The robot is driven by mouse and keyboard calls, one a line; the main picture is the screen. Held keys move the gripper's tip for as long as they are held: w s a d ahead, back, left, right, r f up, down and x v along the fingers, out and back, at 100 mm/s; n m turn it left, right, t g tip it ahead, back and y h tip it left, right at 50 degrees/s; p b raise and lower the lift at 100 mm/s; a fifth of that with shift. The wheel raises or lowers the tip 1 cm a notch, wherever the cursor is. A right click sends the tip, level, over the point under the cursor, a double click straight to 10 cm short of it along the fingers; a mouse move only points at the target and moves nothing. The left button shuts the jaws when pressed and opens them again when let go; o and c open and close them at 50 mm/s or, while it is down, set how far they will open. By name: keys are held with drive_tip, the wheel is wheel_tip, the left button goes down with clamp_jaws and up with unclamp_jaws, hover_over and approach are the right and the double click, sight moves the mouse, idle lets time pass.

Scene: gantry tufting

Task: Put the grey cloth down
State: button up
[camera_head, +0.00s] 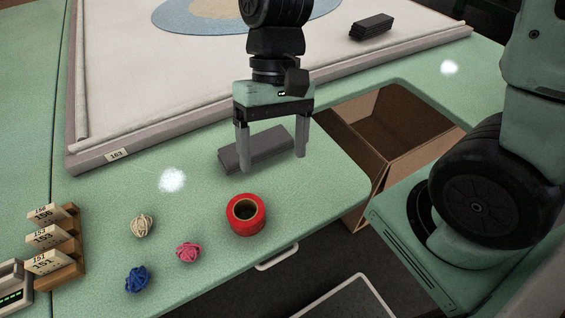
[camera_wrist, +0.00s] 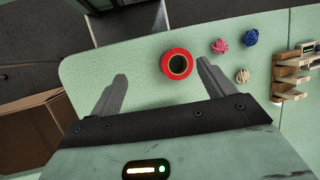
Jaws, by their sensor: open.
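A grey folded cloth (camera_head: 262,144) lies flat on the green tabletop (camera_head: 328,182), near its front corner. My gripper (camera_head: 272,162) is open and points down over the cloth. In the head view its left finger crosses in front of the cloth and its right finger is at the cloth's right end. I cannot tell whether a finger touches the cloth.
A red tape roll (camera_head: 246,214) and yarn balls in cream (camera_head: 142,225), pink (camera_head: 188,252) and blue (camera_head: 138,279) lie nearby. Numbered cards (camera_head: 48,238) stand at left. A framed white fabric (camera_head: 150,85) holds a dark stack (camera_head: 372,26). An open cardboard box (camera_head: 395,140) is at right.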

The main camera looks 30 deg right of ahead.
drive_tip(key=s+a+r+n+t+h, duration=0.2)
drive_tip(key=s+n+t, duration=0.2)
drive_tip(key=s+n, duration=0.2)
drive_tip(key=shift+r+n, duration=0.3)
drive_tip(key=shift+n, duration=0.5)
drive_tip(key=shift+s+a, duration=0.1)
